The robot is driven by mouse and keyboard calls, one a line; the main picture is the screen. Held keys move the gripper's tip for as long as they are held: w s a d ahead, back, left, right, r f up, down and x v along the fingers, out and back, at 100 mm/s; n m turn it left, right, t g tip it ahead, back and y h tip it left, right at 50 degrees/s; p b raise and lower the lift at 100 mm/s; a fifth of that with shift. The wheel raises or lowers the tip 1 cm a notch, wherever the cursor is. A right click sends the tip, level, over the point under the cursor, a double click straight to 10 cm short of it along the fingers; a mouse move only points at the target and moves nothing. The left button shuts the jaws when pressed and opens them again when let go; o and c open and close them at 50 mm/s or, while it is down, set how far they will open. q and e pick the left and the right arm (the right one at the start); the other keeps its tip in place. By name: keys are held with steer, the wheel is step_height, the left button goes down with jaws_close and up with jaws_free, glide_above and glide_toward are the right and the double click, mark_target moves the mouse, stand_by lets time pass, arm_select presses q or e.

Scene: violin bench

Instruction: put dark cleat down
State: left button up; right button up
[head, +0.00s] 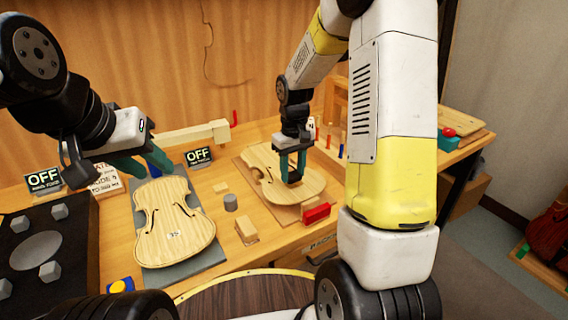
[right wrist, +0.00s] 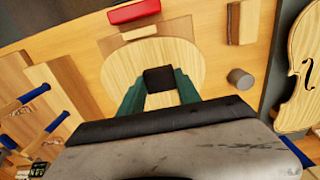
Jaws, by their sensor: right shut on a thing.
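The dark cleat (right wrist: 159,78) is a small, near-black block between the green fingertips of my right gripper (right wrist: 160,88). In the head view my right gripper (head: 291,166) points down over the pale violin plate (head: 262,160) at the right, with the cleat (head: 294,176) low between its fingers. I cannot tell whether the cleat touches the plate. My left gripper (head: 135,165) hangs at the left, above the back of another violin plate (head: 172,222) with f-holes; its finger gap is not clear.
A red block (head: 317,213) lies by the right plate's front edge. A grey cylinder (head: 231,202) and small wooden blocks (head: 246,230) stand between the plates. Two OFF signs (head: 198,157) stand at the back. A dark panel (head: 45,250) fills the left.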

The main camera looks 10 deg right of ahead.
mark_target(293, 174)
steer(key=w, duration=0.1)
steer(key=w+d, duration=0.1)
steer(key=w, duration=0.1)
steer(key=shift+w+f, duration=0.15)
steer(key=shift+f, duration=1.75)
steer(key=shift+f, duration=0.15)
steer(key=o, duration=1.3)
